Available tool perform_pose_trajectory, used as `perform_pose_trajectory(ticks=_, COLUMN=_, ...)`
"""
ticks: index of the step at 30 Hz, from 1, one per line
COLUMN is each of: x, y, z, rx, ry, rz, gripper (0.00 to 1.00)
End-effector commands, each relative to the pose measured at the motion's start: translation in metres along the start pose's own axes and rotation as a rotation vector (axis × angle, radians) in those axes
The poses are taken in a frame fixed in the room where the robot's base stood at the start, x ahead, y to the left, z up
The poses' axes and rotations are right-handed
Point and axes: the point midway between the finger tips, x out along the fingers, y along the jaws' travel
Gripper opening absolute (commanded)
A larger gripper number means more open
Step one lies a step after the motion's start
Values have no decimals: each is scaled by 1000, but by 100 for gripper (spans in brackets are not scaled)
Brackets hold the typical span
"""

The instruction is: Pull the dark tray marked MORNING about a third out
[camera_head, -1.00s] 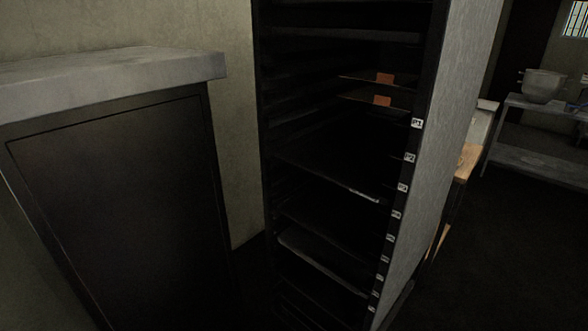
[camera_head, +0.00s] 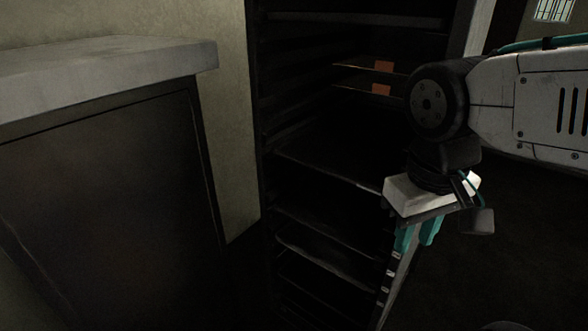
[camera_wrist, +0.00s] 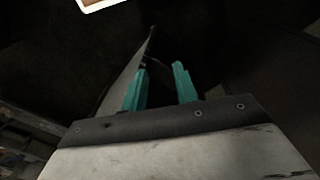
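A dark tray (camera_head: 325,168) lies level in the tall dark rack, with its thin lighter front edge facing me. The right end of that edge, where a small pale label sat earlier, is now behind my gripper. I cannot read a MORNING mark. My gripper (camera_head: 415,240) hangs in front of the rack's right side, with its teal fingers pointing down. In the wrist view the fingers (camera_wrist: 160,75) stand apart with nothing visible between them. I cannot tell whether they touch the rack.
Another dark tray (camera_head: 320,260) lies lower in the rack. Two thin shelves with orange tags (camera_head: 382,66) are higher up. A cabinet with a pale stone top (camera_head: 100,62) stands at the left. The rack's side panel (camera_wrist: 125,75) runs close beside the left finger in the wrist view.

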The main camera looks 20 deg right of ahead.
Motion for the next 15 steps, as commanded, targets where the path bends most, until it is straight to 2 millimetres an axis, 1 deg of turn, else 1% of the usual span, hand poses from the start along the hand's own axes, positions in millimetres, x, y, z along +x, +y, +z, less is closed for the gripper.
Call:
perform_pose_trajectory(ticks=5, x=19, y=20, z=-22, rx=-27, ry=-163, rz=255, gripper=29)
perform_pose_trajectory(ticks=8, x=28, y=30, z=-45, rx=-54, ry=-216, rz=452, gripper=29)
perform_pose_trajectory(ticks=11, x=34, y=34, z=-73, rx=-92, ry=-223, rz=654, gripper=29)
perform_pose_trajectory(ticks=12, x=37, y=34, z=-86, rx=-111, ry=-213, rz=735, gripper=29)
perform_pose_trajectory(ticks=14, x=41, y=30, z=-107, rx=-143, ry=-183, rz=853, gripper=29)
perform_pose_trajectory(ticks=15, x=43, y=26, z=-121, rx=-168, ry=-156, rz=930, gripper=29)
